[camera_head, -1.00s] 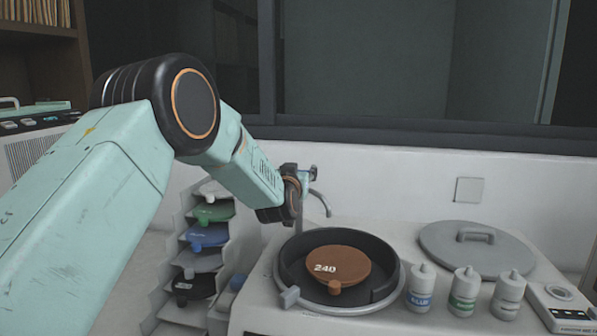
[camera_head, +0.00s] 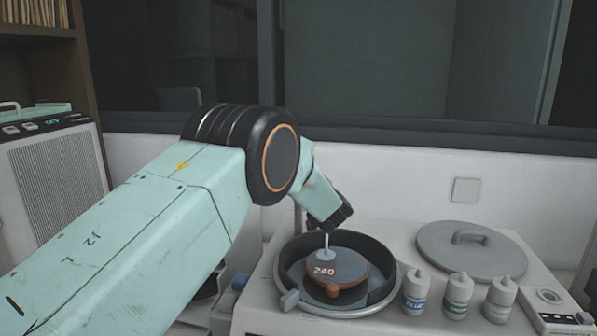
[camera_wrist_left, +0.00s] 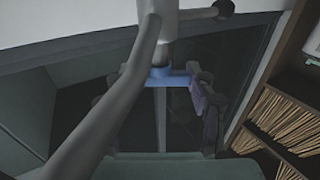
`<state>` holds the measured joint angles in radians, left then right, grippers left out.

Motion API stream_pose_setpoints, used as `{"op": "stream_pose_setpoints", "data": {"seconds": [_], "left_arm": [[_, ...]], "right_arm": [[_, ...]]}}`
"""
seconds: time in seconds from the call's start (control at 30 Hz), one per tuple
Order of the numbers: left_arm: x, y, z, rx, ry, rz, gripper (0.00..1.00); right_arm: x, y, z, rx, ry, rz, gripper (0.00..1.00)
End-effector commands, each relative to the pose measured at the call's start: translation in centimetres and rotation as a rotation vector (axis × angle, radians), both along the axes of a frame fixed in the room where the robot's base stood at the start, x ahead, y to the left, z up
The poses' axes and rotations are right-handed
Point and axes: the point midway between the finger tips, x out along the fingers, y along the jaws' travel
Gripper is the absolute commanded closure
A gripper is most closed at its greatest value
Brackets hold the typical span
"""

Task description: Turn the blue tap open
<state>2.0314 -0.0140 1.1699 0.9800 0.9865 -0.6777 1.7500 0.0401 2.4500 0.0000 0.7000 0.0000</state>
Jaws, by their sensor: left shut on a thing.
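The blue tap (camera_wrist_left: 178,78) shows in the left wrist view as a blue bar below a pale post. My left gripper (camera_wrist_left: 160,98) is shut on it, one dark finger on each side. The tap's grey spout (camera_wrist_left: 110,105) curves down the left of that view. In the head view my left wrist hides the tap and the gripper. A thin pale stream (camera_head: 326,243) falls below my wrist onto a brown disc marked 240 (camera_head: 346,272). The disc's upper part looks dark and bluish. My right gripper is not in view.
The disc is in a round dark basin (camera_head: 386,262) on a white worktop. Several squeeze bottles (camera_head: 458,300) stand to its right. A grey lid with a handle (camera_head: 485,262) lies behind them, and a scale-like device (camera_head: 552,308) is at far right.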

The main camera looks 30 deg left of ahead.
Motion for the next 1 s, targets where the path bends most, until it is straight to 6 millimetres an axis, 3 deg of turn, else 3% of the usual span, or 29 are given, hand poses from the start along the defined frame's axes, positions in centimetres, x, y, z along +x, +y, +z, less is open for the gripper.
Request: {"op": "stream_pose_setpoints", "data": {"seconds": [0.57, 0.6, 0.87, 1.0], "left_arm": [[0.1, 0.07, 0.53, 0.004, -0.01, 0.031, 0.76], [0.1, 0.07, 0.54, 0.004, -0.01, 0.031, 0.42], [0.06, 0.04, 0.28, 0.002, -0.005, 0.03, 0.21], [0.05, 0.02, 0.19, 0.002, -0.004, 0.03, 0.21]], "right_arm": [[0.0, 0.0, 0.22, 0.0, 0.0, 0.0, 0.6], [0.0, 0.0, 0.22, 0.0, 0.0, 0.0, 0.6], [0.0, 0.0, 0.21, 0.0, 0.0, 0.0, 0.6], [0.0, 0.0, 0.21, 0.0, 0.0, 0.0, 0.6]]}}
